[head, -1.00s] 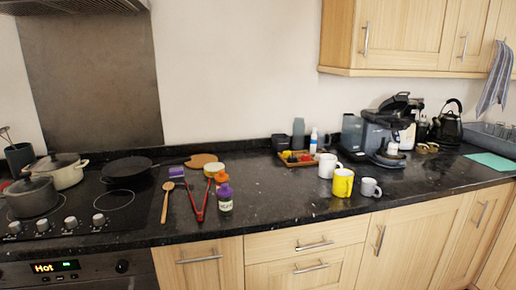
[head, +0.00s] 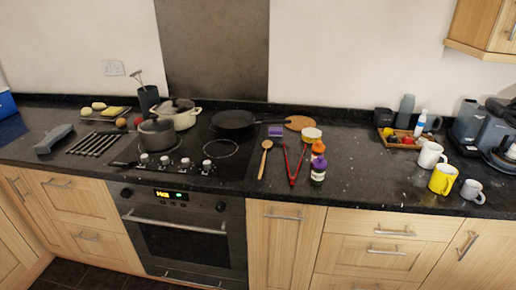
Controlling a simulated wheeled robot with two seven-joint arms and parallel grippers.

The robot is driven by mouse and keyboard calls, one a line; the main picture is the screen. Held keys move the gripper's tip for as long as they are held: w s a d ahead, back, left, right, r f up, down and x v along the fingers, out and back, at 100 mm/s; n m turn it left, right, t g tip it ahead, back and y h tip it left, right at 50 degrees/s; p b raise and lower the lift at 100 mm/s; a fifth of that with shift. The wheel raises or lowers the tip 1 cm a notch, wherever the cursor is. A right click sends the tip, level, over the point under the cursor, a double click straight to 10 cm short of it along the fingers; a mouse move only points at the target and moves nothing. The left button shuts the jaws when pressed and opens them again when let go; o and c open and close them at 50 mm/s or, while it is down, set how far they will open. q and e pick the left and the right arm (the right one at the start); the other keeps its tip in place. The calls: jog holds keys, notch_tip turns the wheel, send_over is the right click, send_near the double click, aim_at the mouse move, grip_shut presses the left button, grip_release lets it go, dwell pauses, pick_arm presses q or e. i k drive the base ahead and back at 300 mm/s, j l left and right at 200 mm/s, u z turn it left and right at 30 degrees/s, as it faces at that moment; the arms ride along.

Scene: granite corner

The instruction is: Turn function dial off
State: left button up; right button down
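The oven (head: 187,235) is built in under the hob, with its door shut. Its front panel carries a left dial (head: 126,193), a right dial (head: 221,207) and a lit display (head: 171,195) between them with amber text and a small green part. The text is too small to read surely now. I cannot tell from the markings which dial is the function dial, or how either is turned. Neither of my grippers is in view.
Hob knobs (head: 186,163) stand on top near the front edge. A grey pot (head: 157,132), cream pot (head: 180,113) and black pan (head: 234,121) are on the hob. A long handle (head: 167,220) crosses the oven door. Dark floor (head: 85,275) shows at lower left.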

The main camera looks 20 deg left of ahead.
aim_at(125, 194)
jog(key=k+j, duration=0.2)
jog(key=j, duration=0.2)
jog(key=k+j, duration=0.15)
jog(key=j, duration=0.25)
jog(key=k+j, duration=0.2)
jog(key=j, duration=0.2)
